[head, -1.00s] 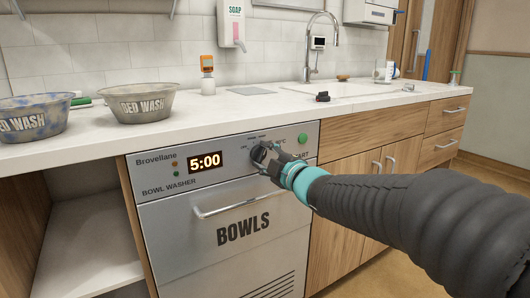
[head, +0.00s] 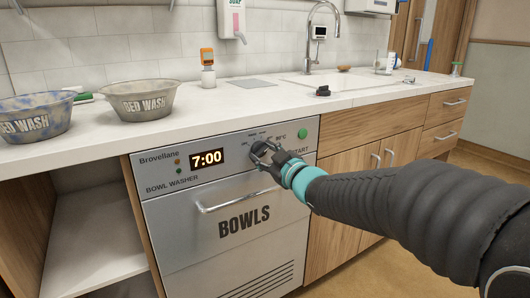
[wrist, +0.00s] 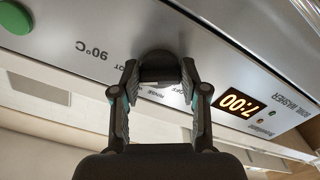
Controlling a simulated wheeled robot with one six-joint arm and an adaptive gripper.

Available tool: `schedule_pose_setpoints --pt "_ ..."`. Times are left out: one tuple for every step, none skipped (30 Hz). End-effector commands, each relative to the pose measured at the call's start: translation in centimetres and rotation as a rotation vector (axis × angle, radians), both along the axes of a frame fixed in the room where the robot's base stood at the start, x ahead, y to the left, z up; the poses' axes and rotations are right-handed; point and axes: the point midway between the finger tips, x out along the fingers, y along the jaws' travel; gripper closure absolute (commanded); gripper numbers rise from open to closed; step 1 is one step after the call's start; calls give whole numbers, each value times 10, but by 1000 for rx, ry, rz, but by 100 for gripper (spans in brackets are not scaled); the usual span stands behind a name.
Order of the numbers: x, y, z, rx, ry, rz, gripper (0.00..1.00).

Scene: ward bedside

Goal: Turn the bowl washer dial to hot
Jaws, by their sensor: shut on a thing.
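The bowl washer (head: 180,215) is a grey front under the counter, marked "BOWL WASHER" and "BOWLS". Its display (head: 207,157) reads 7:00, and this also shows upside down in the wrist view (wrist: 242,103). The dark dial (wrist: 160,66) is on the control panel, right of the display in the head view. My gripper (head: 265,152) is shut on the dial, with one finger on each side in the wrist view (wrist: 160,76). The small labels around the dial are partly hidden and too small to read surely; "90°C" shows beside it.
A green start button (head: 303,134) sits right of the dial. A bar handle (head: 232,199) crosses the washer door below. Two bed wash bowls, one blue-mottled (head: 35,112) and one grey (head: 135,98), stand on the counter (head: 200,114). A small black-and-red item (head: 323,91) lies near the sink.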

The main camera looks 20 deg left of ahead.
Motion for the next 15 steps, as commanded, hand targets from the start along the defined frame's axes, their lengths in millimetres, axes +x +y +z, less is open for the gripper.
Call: schedule_pose_setpoints --pt "0 0 0 4 5 0 91" --pt "0 0 0 5 6 0 91" --pt "0 0 0 6 8 0 91" --pt "0 0 0 7 8 0 91" --pt "0 0 0 8 9 0 91" --pt "0 0 0 8 9 0 91" --pt "0 0 0 8 9 0 91" --pt "0 0 0 8 9 0 91" --pt "0 0 0 8 9 0 91" --pt "0 0 0 8 9 0 91" --pt "0 0 0 8 9 0 91" --pt "0 0 0 8 9 0 91" --pt "0 0 0 8 9 0 91" --pt "0 0 0 8 9 0 54" --pt "0 0 0 8 9 0 44"
